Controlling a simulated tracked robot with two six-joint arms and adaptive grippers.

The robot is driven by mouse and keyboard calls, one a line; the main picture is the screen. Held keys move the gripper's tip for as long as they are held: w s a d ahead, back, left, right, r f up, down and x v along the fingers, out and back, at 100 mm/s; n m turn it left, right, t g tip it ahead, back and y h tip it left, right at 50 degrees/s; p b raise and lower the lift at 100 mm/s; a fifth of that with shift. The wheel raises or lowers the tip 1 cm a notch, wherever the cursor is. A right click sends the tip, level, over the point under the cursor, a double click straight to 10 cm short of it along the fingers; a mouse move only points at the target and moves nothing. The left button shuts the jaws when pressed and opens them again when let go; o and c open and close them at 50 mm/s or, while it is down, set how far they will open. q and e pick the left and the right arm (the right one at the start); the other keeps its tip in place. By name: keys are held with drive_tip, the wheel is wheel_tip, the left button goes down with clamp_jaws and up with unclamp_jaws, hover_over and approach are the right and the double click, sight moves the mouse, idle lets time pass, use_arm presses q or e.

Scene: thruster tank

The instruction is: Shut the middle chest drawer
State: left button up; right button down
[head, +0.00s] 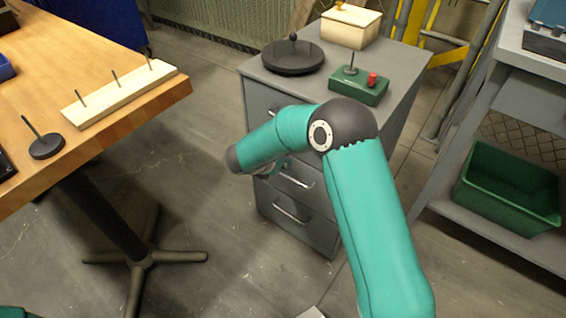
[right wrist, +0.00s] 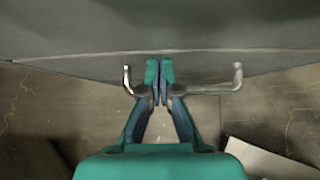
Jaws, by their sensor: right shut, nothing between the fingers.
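The grey chest (head: 325,228) stands right of centre in the head view, with bar handles on its drawer fronts. The middle drawer's handle (head: 296,180) shows just beyond my right arm, which hides much of the front. I cannot tell how far that drawer stands out. My right gripper (head: 276,168) is partly hidden beside the front. In the right wrist view its shut, empty fingers (right wrist: 160,72) point at a grey drawer front (right wrist: 85,62), between the two ends of a metal handle (right wrist: 210,89). Contact is unclear. My left gripper is out of view.
On the chest top are a dark round stand (head: 292,58), a green box with a red knob (head: 358,87) and a cream box (head: 350,28). A wooden table (head: 110,120) stands left. A shelf with a green bin (head: 508,190) stands right. Floor between table and chest is clear.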

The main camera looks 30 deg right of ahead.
drive_tip(key=s+a+f+p+v, duration=0.1)
drive_tip(key=a+f+p+v, duration=0.15)
drive_tip(key=v, duration=1.05)
drive_tip(key=s+a+f+m+g+y, duration=0.1)
drive_tip(key=s+a+f+m+y, duration=0.25)
drive_tip(key=s+f+m, duration=0.4)
drive_tip(key=s+a+f+m+g+y+p, duration=0.1)
drive_tip(key=s+a+f+m+y, duration=0.1)
drive_tip(key=s+f+m+y, duration=0.5)
drive_tip(key=s+a+f+m+g+y, duration=0.1)
drive_tip(key=s+a+f+m+y, duration=0.15)
drive_tip(key=s+f+m, duration=0.55)
wheel_tip(320, 180, up, 30)
drive_tip(key=m+p, duration=0.2)
drive_tip(key=p, duration=2.6)
drive_tip(key=shift+s+a+h+p, duration=0.2)
drive_tip(key=shift+s+h+p, duration=0.05)
drive_tip(key=shift+h+p, duration=0.15)
